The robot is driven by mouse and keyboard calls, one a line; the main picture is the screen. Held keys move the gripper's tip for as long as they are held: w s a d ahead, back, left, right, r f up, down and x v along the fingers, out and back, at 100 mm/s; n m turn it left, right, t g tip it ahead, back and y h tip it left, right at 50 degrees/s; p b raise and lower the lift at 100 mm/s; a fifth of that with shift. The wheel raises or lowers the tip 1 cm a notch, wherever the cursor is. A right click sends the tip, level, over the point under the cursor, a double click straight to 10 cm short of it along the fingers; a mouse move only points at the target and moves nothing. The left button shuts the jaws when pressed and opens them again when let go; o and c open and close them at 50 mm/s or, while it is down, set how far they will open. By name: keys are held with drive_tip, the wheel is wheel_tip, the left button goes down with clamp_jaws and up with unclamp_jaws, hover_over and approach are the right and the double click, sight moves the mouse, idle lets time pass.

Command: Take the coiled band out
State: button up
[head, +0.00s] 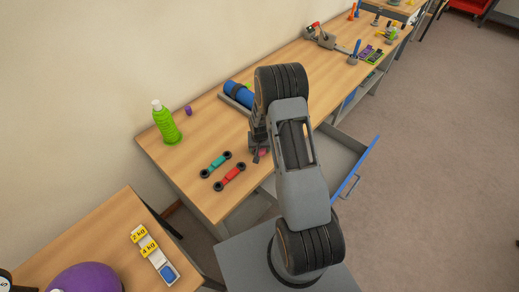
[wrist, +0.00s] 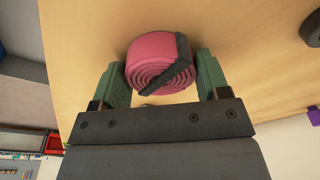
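The coiled band (wrist: 158,62) is a pink spiral roll with a dark strap across it. In the wrist view it sits between the two green fingers of my gripper (wrist: 162,80), which meet its sides. It is over the wooden table top, and I cannot tell whether it touches it. In the head view only a bit of pink (head: 263,153) shows beside my gripper (head: 258,152), near the table's front edge; my arm hides much there. Below that edge a grey drawer with a blue front (head: 355,168) stands open.
A teal (head: 215,163) and a red dumbbell (head: 230,177) lie left of my gripper. A green bottle (head: 166,122) and a purple cup (head: 188,110) stand farther back. A blue roll (head: 238,93) lies behind my arm. Table between bottle and dumbbells is clear.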

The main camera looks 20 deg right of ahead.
drive_tip(key=c, duration=0.5)
drive_tip(key=shift+o, duration=0.2)
drive_tip(key=shift+r, duration=0.1)
